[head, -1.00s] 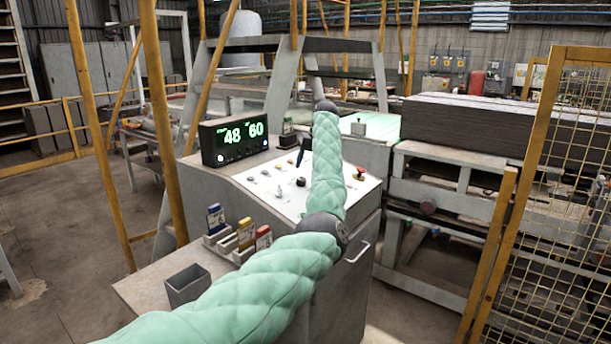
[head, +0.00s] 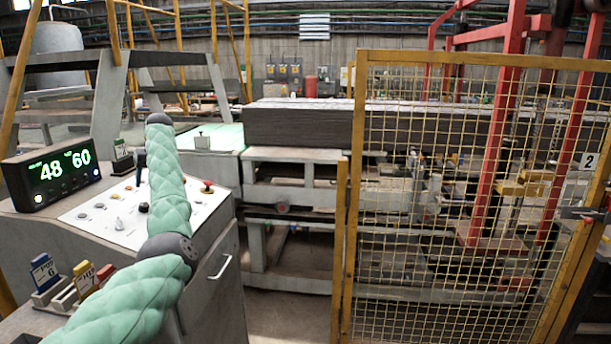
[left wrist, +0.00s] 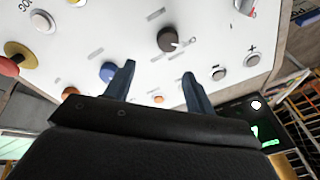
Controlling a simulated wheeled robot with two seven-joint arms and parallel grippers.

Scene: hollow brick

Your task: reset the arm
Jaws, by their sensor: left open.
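My left arm, in a green quilted sleeve, reaches from the bottom left of the head view up over the control panel (head: 110,220). My left gripper (head: 141,167) shows as a small dark shape just beyond the sleeve, over the panel. In the left wrist view my left gripper (left wrist: 157,78) is open, its two dark fingers apart with nothing between them. They point at the white panel face (left wrist: 120,50), with a black knob (left wrist: 171,39) beyond the fingertips and a blue button (left wrist: 108,71) beside the left finger. My right gripper is not in view.
A display reading 48 and 60 (head: 52,177) stands at the panel's left. A red mushroom button (head: 207,186) sits near its right edge. Coloured cards (head: 45,272) stand in holders in front. A yellow mesh gate (head: 440,200) stands at right, with red posts (head: 497,120) behind.

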